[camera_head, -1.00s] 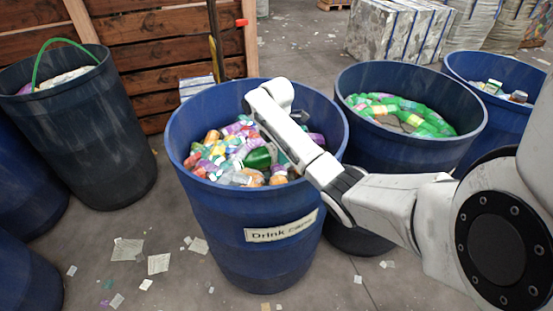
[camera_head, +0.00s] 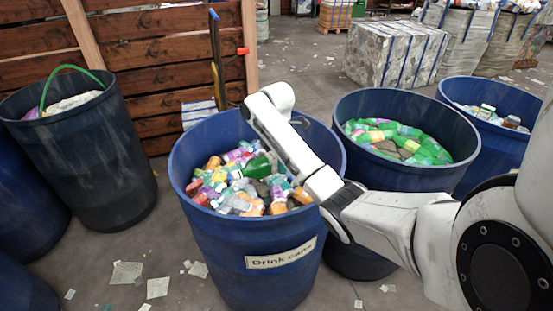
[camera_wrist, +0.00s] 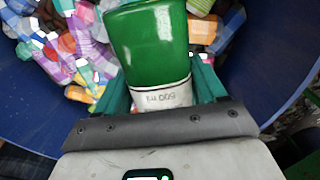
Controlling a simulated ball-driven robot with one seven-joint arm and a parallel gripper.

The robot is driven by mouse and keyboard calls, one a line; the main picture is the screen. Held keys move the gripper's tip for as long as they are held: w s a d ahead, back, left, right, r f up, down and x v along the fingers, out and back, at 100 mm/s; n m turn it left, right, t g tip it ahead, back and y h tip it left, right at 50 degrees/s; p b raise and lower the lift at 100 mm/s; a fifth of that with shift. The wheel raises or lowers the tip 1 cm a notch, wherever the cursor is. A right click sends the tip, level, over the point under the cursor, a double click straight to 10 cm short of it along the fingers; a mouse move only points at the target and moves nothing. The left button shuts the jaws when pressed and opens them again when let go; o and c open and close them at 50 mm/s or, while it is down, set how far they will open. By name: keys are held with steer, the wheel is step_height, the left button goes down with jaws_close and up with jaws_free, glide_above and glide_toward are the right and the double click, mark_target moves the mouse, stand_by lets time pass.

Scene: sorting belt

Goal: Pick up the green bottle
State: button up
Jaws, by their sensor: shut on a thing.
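The green bottle (camera_wrist: 148,42) fills the upper middle of the wrist view. Its white lower band is printed "500 ml". My gripper (camera_wrist: 160,85) is shut on it, with dark teal fingers on both sides of its lower part. In the head view the bottle shows as a dark green patch (camera_head: 258,165) over the contents of the blue "Drink cans" bin (camera_head: 245,235). My arm hides much of the gripper there.
The bin is full of mixed coloured bottles and cans, and its rim surrounds the bottle. Another blue bin (camera_head: 375,178) with green bottles stands to the right. A dark bin (camera_head: 100,150) stands to the left. Paper scraps lie on the floor.

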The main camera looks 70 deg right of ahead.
steer(key=shift+r+p, duration=3.3)
steer(key=shift+r, duration=0.3)
